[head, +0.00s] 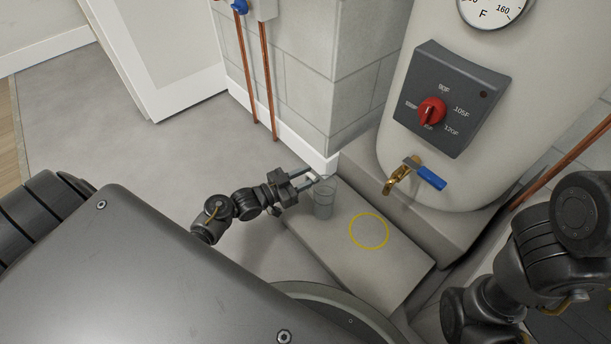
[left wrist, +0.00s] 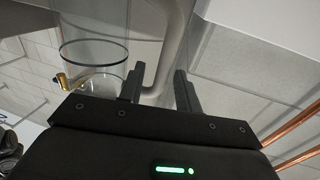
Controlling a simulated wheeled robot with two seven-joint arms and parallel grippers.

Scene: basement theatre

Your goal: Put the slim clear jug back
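The slim clear jug (head: 324,201) is a see-through cylinder, upright at the left part of a low pale block (head: 390,265), and it appears to stand on it. A yellow ring (head: 369,231) is marked on the block, right of the jug. My left gripper (head: 312,180) is at the jug's upper left side. In the left wrist view, the clear jug (left wrist: 93,43) is left of the fingers. A curved pale bar, seemingly its handle (left wrist: 165,62), runs between the fingertips (left wrist: 158,78). The fingers are apart, with gaps beside the bar. My right gripper is out of view.
A brass tap (head: 397,180) with a blue lever juts from the tank (head: 395,130) above the block, right of the jug. A block wall corner and copper pipes (head: 268,85) stand behind. Open grey floor (head: 130,150) lies to the left.

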